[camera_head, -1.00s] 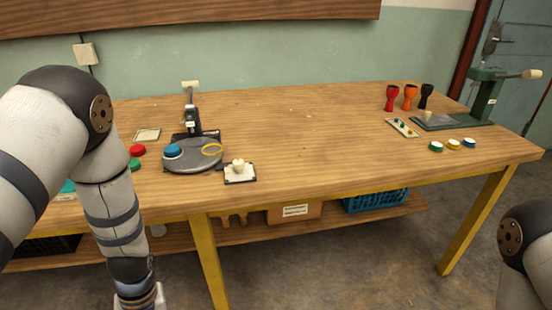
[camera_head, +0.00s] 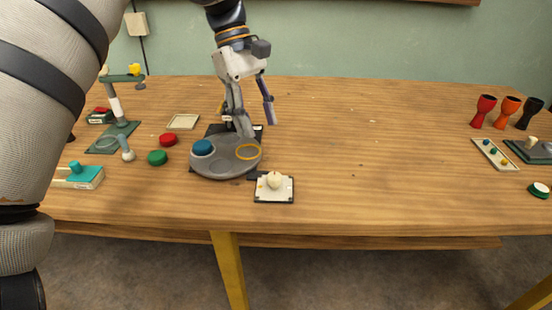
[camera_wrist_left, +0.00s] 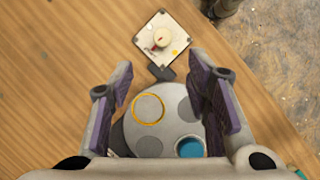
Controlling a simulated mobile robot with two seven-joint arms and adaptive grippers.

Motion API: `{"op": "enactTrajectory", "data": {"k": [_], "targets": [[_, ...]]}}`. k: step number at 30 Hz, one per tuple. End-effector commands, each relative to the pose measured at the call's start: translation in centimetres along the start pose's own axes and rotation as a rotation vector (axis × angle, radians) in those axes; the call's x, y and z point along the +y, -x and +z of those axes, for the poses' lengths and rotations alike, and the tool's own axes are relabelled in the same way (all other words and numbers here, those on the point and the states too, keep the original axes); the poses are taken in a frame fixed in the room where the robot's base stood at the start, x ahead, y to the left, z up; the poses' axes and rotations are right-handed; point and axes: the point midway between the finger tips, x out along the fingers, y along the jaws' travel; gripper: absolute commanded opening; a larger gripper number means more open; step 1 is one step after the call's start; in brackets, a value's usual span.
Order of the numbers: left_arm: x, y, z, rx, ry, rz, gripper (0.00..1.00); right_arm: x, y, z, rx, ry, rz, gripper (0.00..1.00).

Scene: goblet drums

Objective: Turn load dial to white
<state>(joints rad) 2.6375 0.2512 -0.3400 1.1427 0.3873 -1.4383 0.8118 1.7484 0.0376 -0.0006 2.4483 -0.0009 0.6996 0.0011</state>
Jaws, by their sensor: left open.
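The load dial (camera_head: 274,181) is a cream knob on a white square plate with a dark edge, at the table's front middle. In the left wrist view the dial (camera_wrist_left: 162,39) is at the top, with small coloured dots around its knob; a yellow and a reddish dot show. I cannot tell where the knob points. My left gripper (camera_head: 257,124) is open and empty, pointing down above the grey round turntable (camera_head: 222,166), behind the dial. In the left wrist view the fingers (camera_wrist_left: 160,95) are apart, with the turntable below. The right gripper is out of view.
Red, orange and black goblets (camera_head: 509,110) stand far right. The table between is clear.

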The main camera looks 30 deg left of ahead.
Motion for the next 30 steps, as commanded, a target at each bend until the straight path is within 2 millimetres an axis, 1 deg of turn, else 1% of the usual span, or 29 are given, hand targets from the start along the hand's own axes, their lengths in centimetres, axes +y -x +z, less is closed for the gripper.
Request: {"op": "enactTrajectory", "data": {"k": [9, 12, 15, 17, 24, 26, 27, 30], "targets": [[-0.1, -7.8, 0.1, 0.000, -0.001, -0.002, 0.44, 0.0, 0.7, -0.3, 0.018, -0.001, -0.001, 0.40], [-0.1, -9.6, 0.1, 0.001, -0.001, -0.002, 0.44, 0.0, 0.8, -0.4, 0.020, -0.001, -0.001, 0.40], [0.0, -10.6, 0.1, 0.001, -0.002, 0.000, 0.44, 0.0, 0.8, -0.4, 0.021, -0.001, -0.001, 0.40], [0.0, -10.9, 0.0, 0.002, -0.003, 0.001, 0.44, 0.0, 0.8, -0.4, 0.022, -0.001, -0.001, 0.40], [0.0, -11.0, 0.0, 0.002, -0.002, 0.001, 0.44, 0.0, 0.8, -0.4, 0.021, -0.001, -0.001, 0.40], [0.0, -11.0, 0.0, 0.002, -0.002, 0.001, 0.31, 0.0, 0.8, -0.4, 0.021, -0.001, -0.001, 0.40], [0.0, -11.0, 0.0, 0.002, -0.002, 0.001, 0.22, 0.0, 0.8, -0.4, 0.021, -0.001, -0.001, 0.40], [0.0, -11.0, 0.0, 0.002, -0.002, 0.001, 0.00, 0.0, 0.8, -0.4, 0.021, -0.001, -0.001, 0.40]]}}
